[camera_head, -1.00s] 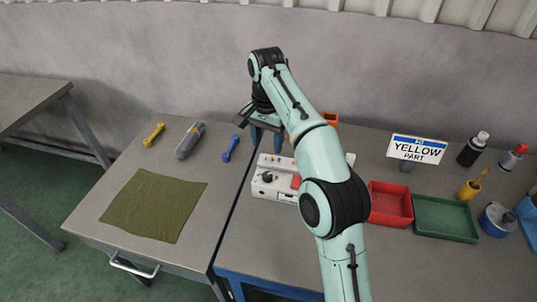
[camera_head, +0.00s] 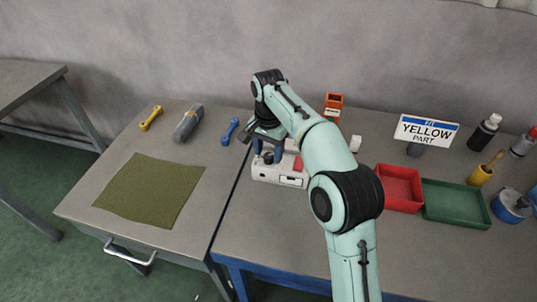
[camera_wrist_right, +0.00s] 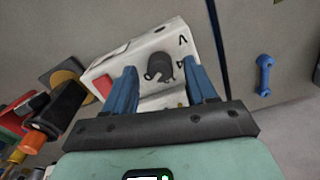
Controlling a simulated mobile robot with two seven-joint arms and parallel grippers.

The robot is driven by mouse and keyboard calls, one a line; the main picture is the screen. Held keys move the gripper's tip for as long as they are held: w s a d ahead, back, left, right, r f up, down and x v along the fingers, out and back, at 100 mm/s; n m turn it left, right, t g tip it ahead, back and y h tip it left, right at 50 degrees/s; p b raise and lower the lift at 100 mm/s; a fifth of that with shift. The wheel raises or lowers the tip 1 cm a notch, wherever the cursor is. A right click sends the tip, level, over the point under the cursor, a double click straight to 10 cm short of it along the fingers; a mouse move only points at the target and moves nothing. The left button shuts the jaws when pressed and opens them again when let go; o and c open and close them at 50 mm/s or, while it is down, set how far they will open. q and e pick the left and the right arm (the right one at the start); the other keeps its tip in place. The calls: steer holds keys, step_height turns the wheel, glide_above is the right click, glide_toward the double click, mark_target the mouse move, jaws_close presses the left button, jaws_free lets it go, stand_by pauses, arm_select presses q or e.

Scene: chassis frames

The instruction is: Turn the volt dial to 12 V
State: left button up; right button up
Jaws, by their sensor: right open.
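The volt dial is a black knob (camera_wrist_right: 158,68) on the white face of a control box (camera_wrist_right: 115,68), with a black "V" printed beside it in the right wrist view. In the head view the box (camera_head: 272,177) stands near the left edge of the right table. My right gripper (camera_wrist_right: 160,70) is open, its two blue fingers on either side of the knob in the picture. I cannot tell whether they touch it. In the head view the right gripper (camera_head: 268,147) is over the box's left end. The dial's setting cannot be read. My left gripper is out of view.
The box also has a red part (camera_head: 297,164). Red (camera_head: 400,205) and green (camera_head: 458,222) trays and a "YELLOW PART" sign (camera_head: 426,130) are to the right. A blue wrench (camera_head: 230,131) and green cloth (camera_head: 150,190) lie on the left table. The front of the right table is clear.

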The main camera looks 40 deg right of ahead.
steer(key=shift+f, duration=0.3)
jaws_close()
